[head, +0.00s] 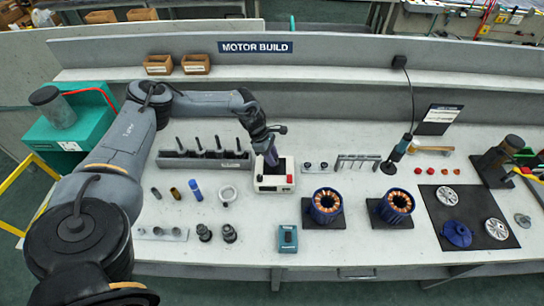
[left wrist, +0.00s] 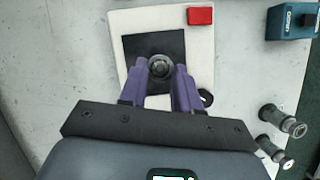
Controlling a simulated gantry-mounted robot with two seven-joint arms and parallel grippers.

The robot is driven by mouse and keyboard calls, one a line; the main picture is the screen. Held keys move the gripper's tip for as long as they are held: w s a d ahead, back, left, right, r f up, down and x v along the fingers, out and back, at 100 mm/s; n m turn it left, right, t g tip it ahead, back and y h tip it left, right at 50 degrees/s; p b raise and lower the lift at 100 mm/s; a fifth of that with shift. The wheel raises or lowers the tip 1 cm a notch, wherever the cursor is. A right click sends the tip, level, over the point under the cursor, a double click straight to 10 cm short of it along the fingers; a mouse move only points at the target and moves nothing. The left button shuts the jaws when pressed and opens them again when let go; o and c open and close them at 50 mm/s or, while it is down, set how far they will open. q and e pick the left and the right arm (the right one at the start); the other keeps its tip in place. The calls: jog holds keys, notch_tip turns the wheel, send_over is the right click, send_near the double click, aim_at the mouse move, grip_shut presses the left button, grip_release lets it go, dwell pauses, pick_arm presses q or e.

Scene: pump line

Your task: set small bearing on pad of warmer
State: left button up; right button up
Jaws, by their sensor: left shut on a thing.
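The warmer (head: 275,187) is a white box with a red button, standing mid-bench in the head view. Its black square pad (left wrist: 135,48) shows in the left wrist view. My left gripper (head: 271,162) points down over the warmer; its purple fingers also show in the left wrist view (left wrist: 160,75). They are shut on the small bearing (left wrist: 159,66), a dark ring with a metallic rim, which appears over the pad. I cannot tell whether the bearing touches the pad. In the head view the fingers hide the bearing. My right gripper is not in view.
A rack of upright pegs (head: 204,160) stands left of the warmer. Two copper-wound stators (head: 326,206) (head: 396,206) sit to the right.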

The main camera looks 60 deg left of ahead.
pick_arm(q)
jog(key=shift+f, duration=0.2)
dwell(0.7)
jog(key=o, duration=0.9)
jog(key=shift+c, duration=0.2)
jog(key=shift+o, duration=0.3)
jog(key=shift+o, duration=1)
jog(key=shift+r, duration=0.1)
jog(key=shift+r+p, duration=0.4)
jog(key=shift+p, duration=0.2)
notch_tip(320, 180, up, 5)
jog(key=p, duration=0.5)
